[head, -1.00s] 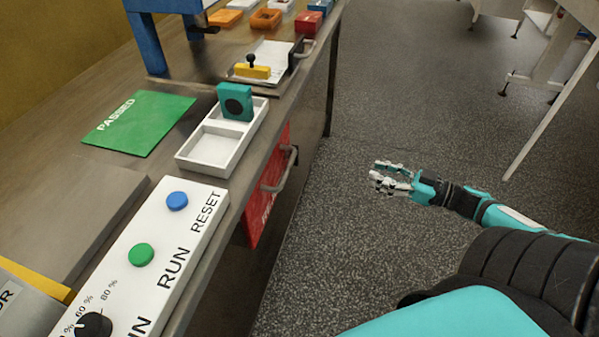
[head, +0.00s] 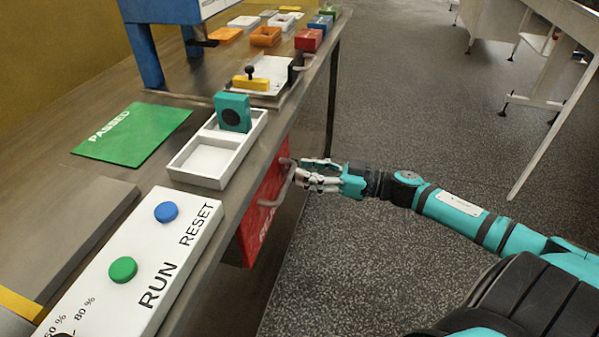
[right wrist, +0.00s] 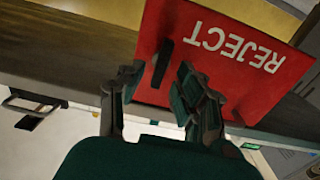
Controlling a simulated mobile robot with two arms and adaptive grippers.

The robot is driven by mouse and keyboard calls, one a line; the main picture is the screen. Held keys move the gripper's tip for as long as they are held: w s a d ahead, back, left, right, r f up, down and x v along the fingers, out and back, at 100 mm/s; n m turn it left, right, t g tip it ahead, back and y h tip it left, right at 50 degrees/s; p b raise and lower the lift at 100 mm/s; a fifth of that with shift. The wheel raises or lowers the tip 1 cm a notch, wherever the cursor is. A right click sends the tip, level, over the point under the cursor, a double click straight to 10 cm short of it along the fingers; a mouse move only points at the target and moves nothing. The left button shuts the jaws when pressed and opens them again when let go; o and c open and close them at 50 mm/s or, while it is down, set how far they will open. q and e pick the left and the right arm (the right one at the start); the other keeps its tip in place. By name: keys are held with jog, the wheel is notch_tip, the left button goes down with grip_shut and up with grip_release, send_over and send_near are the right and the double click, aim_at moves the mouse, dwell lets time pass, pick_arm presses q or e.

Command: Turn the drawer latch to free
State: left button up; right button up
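A yellow block with a black knob (head: 250,82), which looks like the latch, sits at the left side of a pale tray (head: 271,68) with a grey handle at its right end. Below the table edge is a red drawer front (head: 262,215), lettered REJECT in the right wrist view (right wrist: 222,48). It has a grey bar handle (head: 280,185), dark in the wrist view (right wrist: 162,63). My right gripper (head: 304,172) is open beside this handle; in the wrist view its spread fingers (right wrist: 158,90) point toward it with nothing held. Whether they touch it I cannot tell. My left gripper is out of view.
On the table are a white two-part tray (head: 208,158) holding a teal block (head: 233,112), a green PASSED mat (head: 130,134) and a white control panel (head: 135,262) with buttons. Blue machine legs (head: 145,52) stand behind. The floor right of the table is open.

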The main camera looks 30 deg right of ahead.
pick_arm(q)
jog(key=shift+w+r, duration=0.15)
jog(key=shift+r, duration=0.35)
pick_arm(e)
jog(key=shift+x, duration=1.15)
jog(key=shift+c, duration=0.4)
grip_shut()
